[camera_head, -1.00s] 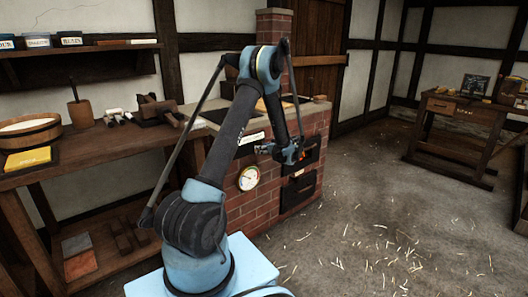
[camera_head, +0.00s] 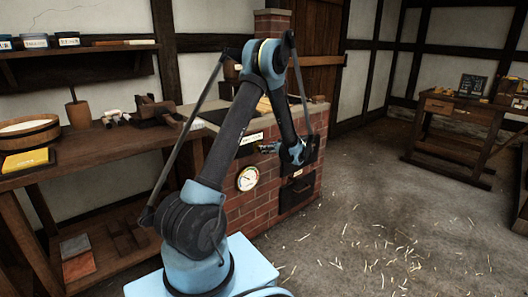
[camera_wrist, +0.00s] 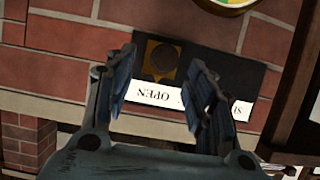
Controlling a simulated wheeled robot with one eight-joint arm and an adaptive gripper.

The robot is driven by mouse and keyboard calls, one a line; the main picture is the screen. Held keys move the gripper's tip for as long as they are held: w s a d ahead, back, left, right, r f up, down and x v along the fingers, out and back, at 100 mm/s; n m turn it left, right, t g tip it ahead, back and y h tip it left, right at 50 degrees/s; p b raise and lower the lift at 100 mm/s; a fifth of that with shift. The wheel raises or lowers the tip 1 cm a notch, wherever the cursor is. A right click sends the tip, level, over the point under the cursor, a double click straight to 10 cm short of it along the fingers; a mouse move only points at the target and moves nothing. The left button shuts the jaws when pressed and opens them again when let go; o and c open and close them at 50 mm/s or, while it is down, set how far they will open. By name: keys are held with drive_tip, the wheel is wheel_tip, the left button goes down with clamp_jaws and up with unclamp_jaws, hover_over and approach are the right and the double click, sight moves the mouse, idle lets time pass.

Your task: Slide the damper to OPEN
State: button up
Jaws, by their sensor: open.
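The damper shows in the wrist view as a dark plate with a brass square and a dark round knob (camera_wrist: 163,60). The knob stands beside the word OPEN on a white label (camera_wrist: 153,95), which appears upside down. The other end of the label, starting with S, is partly hidden by my right finger. My gripper (camera_wrist: 164,66) is open, with one finger on each side of the knob. Contact with it cannot be told.
The brick stove (camera_head: 225,212) carries a round gauge (camera_head: 247,178) below the label and a dark lower door (camera_head: 298,192). A wooden workbench (camera_head: 95,150) with a tub (camera_head: 28,132) stands to the left.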

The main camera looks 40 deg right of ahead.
drive_tip(key=v, duration=0.5)
drive_tip(key=shift+s+d+r, duration=0.1)
drive_tip(key=shift+s+r, duration=0.05)
drive_tip(key=shift+s, duration=0.2)
